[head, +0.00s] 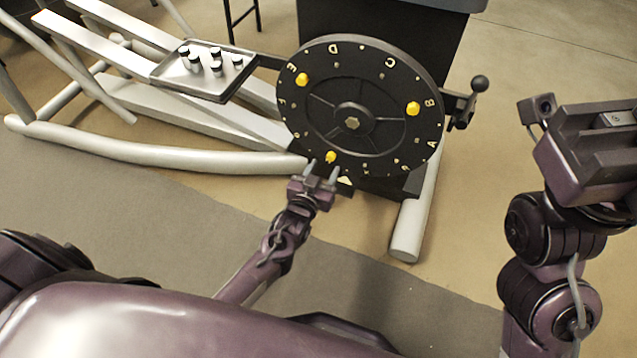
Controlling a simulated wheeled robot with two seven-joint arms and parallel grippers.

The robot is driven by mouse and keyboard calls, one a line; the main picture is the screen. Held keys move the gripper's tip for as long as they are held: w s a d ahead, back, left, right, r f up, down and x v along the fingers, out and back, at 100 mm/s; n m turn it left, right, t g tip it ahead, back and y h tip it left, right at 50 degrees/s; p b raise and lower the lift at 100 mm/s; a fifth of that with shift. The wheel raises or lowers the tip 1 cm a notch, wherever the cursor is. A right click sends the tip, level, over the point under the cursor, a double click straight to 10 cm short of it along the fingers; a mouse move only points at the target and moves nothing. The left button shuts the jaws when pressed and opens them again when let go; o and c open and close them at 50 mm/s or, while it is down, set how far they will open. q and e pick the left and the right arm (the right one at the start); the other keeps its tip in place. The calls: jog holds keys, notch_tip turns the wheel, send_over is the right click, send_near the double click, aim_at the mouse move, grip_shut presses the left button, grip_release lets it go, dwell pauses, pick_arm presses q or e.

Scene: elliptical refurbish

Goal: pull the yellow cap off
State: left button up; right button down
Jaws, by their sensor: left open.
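A black disc (383,143) with letters around its rim stands tilted at the centre of the head view. Three yellow caps sit on its face: an upper left cap (302,79), a right cap (413,108) and a bottom cap (330,157). My left gripper (322,166) is open just below the bottom cap, its two fingers pointing up at it. I cannot tell whether the fingers touch the cap. My right arm's wrist end (590,155) is raised at the right edge, far from the disc; its fingers cannot be made out.
A grey tray (168,72) with several small black-topped cylinders is beside the disc on the left. A black handle (479,84) sticks out at the disc's right. Pale frame tubes (160,157) run along the floor at left. A dark cabinet (440,45) stands behind.

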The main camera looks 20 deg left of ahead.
aim_at(330, 158)
pick_arm(q)
jog(key=shift+w+f+b, duration=0.2)
jog(key=shift+w+b, duration=0.2)
jog(key=shift+w, duration=0.65)
jog(key=shift+w+f+b, duration=0.15)
jog(key=shift+w+b, duration=0.2)
jog(key=shift+w, duration=0.65)
jog(key=shift+c, duration=0.3)
grip_shut()
